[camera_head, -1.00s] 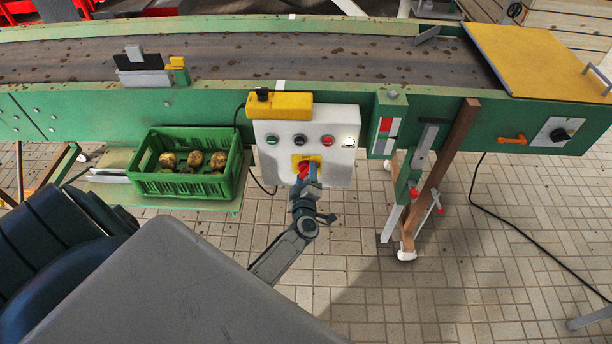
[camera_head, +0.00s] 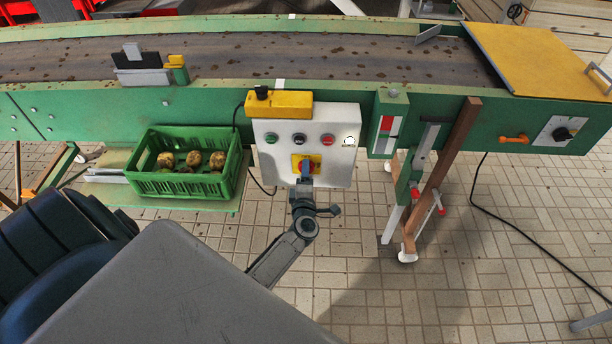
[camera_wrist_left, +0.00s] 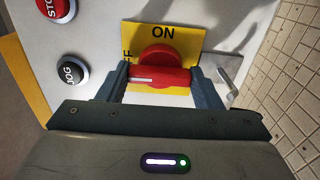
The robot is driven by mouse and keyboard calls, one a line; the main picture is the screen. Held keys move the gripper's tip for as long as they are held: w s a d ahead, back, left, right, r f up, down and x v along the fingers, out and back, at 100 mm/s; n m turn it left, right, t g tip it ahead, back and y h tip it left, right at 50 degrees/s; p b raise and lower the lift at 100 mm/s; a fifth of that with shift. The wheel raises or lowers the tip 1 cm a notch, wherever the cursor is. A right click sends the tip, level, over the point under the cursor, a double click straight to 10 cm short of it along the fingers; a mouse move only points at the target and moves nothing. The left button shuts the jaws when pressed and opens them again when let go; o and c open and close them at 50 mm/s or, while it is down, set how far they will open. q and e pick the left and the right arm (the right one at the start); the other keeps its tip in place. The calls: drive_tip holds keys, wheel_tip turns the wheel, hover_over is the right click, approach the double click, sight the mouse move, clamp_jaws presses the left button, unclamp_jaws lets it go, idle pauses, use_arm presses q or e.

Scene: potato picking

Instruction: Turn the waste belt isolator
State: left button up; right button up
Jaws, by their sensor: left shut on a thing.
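The waste belt isolator is a red rotary knob (camera_wrist_left: 160,76) on a yellow plate (camera_wrist_left: 190,45) marked ON at the top, with a partly hidden label ending in F at the left. In the left wrist view its bar lies about level, the white line at its left end toward that label. My left gripper (camera_wrist_left: 160,84) is shut on the bar, one finger at each end. In the head view, my left gripper (camera_head: 306,170) reaches up to the yellow plate (camera_head: 294,160) on the white control box (camera_head: 340,170) and hides most of the knob. My right gripper is not in view.
The box has a row of buttons above the isolator; a STOP button (camera_wrist_left: 56,8) and a JOG button (camera_wrist_left: 70,72) show close by. A green crate (camera_head: 190,190) of potatoes stands left of it. A wooden post (camera_head: 455,150) and green-white leg stand right. The floor below is clear.

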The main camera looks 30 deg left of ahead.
use_arm(q)
drive_tip(key=shift+f, duration=0.1)
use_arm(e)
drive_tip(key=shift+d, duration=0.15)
use_arm(q)
drive_tip(key=o, duration=1)
drive_tip(key=b+v, duration=0.1)
drive_tip(key=v, duration=1)
drive_tip(key=shift+a, duration=0.1)
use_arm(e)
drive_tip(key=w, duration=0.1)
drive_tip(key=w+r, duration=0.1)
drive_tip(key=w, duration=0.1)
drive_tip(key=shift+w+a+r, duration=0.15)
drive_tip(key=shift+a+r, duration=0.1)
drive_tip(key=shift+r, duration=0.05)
